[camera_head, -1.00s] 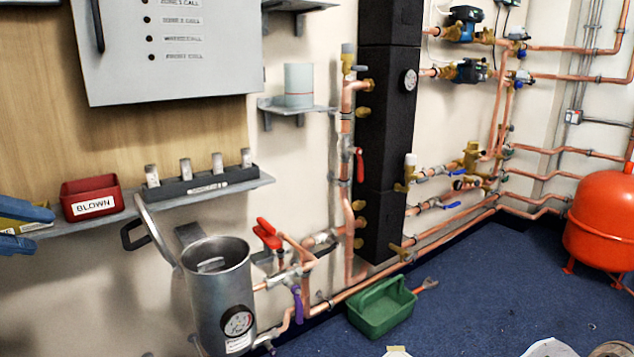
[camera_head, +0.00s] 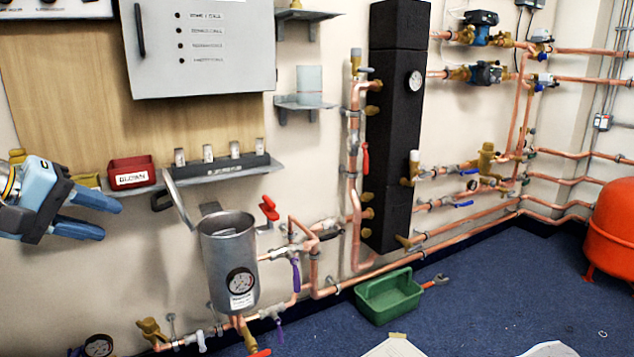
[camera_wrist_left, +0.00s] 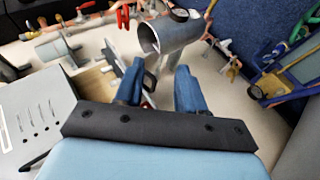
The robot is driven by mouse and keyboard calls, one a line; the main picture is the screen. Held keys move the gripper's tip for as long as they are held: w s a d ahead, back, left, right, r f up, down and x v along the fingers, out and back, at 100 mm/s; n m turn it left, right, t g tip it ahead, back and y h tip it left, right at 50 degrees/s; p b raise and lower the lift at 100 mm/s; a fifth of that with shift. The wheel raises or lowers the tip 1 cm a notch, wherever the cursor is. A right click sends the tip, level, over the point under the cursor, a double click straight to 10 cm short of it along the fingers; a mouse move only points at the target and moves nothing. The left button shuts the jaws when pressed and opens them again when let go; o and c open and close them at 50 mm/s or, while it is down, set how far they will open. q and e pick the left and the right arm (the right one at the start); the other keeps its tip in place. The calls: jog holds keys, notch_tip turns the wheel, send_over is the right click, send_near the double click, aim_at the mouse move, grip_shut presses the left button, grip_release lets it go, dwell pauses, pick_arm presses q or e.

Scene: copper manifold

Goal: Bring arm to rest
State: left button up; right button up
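My left gripper (camera_head: 104,217) is at the left of the head view, in front of the wall beside the shelf. Its two blue fingers are apart and nothing is between them. In the left wrist view the gripper (camera_wrist_left: 159,80) also shows open and empty. In the left wrist view the pot (camera_wrist_left: 172,32) appears beyond the fingertips. My right gripper is not in view.
A shelf holds a red bin (camera_head: 132,177) labelled BLOWN and a dark rack (camera_head: 212,169). Copper pipes with red-handled valves (camera_head: 269,208) run along the wall. A green caddy (camera_head: 390,297) and a red tank (camera_head: 612,233) stand on the blue floor.

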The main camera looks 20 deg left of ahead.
pick_arm(q)
jog(key=w+d+f+m+g+p, duration=0.1)
jog(key=w+d+f+g+p, duration=0.15)
jog(key=w+f, duration=0.55)
jog(key=w+d+f+m+g+p, duration=0.1)
jog(key=w+d+f, duration=0.2)
jog(key=w+f, duration=0.45)
jog(key=w+d+f+m+g+p, duration=0.1)
jog(key=w+d+f, duration=0.2)
jog(key=f, duration=0.2)
jog(key=w+d+f+m+p, duration=0.1)
jog(key=w+d+f, duration=0.2)
jog(key=f, duration=0.2)
jog(key=s+d+f+m+g+p, duration=0.2)
jog(key=s+d+f, duration=0.2)
jog(key=d+f, duration=0.5)
jog(key=s+d+f+m+g+p, duration=0.2)
jog(key=s+d+f, duration=0.3)
jog(key=f, duration=0.8)
jog(key=s+d+f+m+h+p, duration=0.1)
jog(key=s+d+f, duration=0.2)
jog(key=s+d, duration=0.1)
jog(key=s+d+f+m+g+h, duration=0.1)
jog(key=s+d+f, duration=0.2)
jog(key=s, duration=0.3)
jog(key=shift+s+d+p, duration=0.35)
jog(key=shift+s+d, duration=0.05)
jog(key=shift+d, duration=0.5)
